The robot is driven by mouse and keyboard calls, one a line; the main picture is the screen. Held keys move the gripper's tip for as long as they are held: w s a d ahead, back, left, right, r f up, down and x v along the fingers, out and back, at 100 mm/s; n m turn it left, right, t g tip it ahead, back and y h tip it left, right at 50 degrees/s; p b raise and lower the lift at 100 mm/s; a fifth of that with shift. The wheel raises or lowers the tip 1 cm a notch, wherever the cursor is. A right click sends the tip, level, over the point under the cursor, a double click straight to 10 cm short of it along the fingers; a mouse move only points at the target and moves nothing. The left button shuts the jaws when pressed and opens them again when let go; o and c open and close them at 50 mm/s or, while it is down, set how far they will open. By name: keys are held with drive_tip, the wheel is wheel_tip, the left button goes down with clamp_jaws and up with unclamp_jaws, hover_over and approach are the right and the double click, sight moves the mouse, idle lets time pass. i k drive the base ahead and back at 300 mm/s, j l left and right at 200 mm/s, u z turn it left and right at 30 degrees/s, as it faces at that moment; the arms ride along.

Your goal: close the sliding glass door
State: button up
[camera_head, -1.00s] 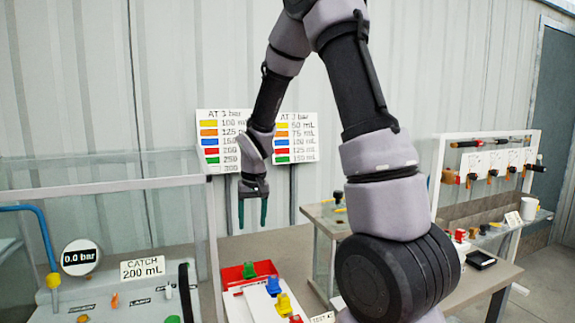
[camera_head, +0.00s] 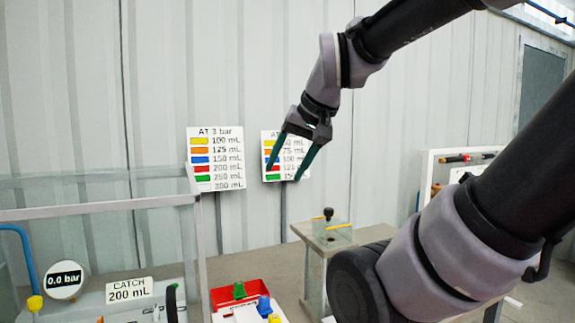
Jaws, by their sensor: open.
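A clear glass enclosure with a grey frame (camera_head: 100,207) stands at the lower left. Its upright post (camera_head: 196,245) is at the right end of the rail. A dark upright bar (camera_head: 171,303), perhaps a door handle, shows at the bottom inside the right part of the frame. I cannot tell which pane slides or how far it stands open. My gripper (camera_head: 284,175) is open and empty, fingers pointing down. It is in the air right of and above the enclosure, in front of the right wall sign, touching nothing visible.
A gauge reading 0.0 bar (camera_head: 64,280) and a "CATCH 200 mL" card (camera_head: 129,290) are at the enclosure. A red tray (camera_head: 221,295) with coloured pieces lies right of the post. A small stand (camera_head: 327,232) is behind my arm. A white rack (camera_head: 428,170) stands at right.

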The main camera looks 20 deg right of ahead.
sight(195, 199)
drive_tip(key=k+u, duration=0.1)
drive_tip(key=u, duration=0.4)
drive_tip(key=k+l+u, duration=0.1)
drive_tip(key=u, duration=0.4)
drive_tip(key=l+u, duration=0.2)
drive_tip(key=u, duration=0.3)
drive_tip(key=k+j+z, duration=0.6)
drive_tip(key=k+z, duration=0.15)
drive_tip(key=z, duration=0.15)
